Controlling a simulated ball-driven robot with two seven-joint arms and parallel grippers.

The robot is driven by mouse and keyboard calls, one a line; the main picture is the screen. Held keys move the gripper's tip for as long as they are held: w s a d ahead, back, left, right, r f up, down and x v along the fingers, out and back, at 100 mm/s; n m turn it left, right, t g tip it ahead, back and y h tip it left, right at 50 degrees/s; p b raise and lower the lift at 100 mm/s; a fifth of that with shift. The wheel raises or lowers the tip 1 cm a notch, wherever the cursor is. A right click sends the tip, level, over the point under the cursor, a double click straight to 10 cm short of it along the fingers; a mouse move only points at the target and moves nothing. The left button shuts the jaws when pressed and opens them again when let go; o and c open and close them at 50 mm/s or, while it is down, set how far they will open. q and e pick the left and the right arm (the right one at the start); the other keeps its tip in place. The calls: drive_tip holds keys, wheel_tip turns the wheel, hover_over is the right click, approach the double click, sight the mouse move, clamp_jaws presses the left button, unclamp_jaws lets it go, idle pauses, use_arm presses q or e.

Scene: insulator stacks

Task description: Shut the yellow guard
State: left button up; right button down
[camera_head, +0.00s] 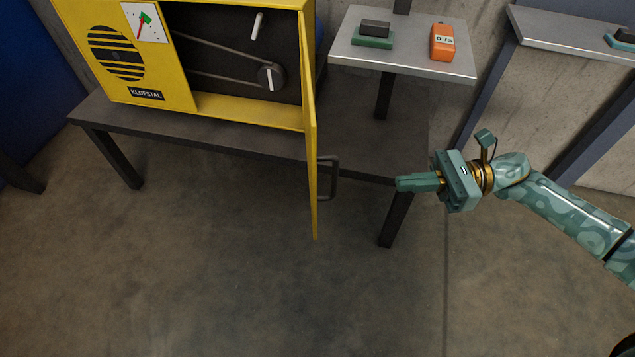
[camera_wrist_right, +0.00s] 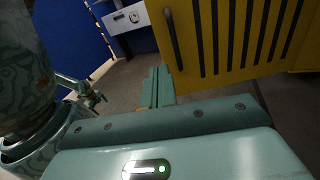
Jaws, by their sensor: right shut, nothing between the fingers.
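The yellow guard (camera_head: 311,130) is a hinged door on the right side of the yellow machine (camera_head: 165,60). It stands open, swung out toward me and seen nearly edge-on, with a dark handle (camera_head: 329,178) on its right face. In the right wrist view the guard (camera_wrist_right: 215,45) shows its dark slots and its handle (camera_wrist_right: 173,38) at upper right. My right gripper (camera_head: 400,184) is shut and empty, to the right of the handle and apart from it. Its closed fingers (camera_wrist_right: 158,85) also show in the wrist view.
The machine stands on a dark bench (camera_head: 230,138); its open front shows a belt and pulley (camera_head: 271,76). A grey shelf (camera_head: 400,60) behind holds a green-and-black block (camera_head: 374,35) and an orange device (camera_head: 442,42). Another shelf (camera_head: 570,35) is at right. The floor in front is clear.

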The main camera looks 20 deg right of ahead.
sight(334, 189)
use_arm(q)
drive_tip(key=w+r+t+y+b, duration=0.1)
drive_tip(key=w+r+b, duration=0.1)
drive_tip(key=w+r, duration=0.4)
drive_tip(key=shift+w+a+m, duration=0.3)
drive_tip(key=shift+w+m, duration=0.1)
drive_tip(key=shift+w, duration=0.1)
use_arm(e)
drive_tip(key=shift+n, duration=0.3)
drive_tip(key=shift+x, duration=6.9)
drive_tip(key=shift+s, duration=0.1)
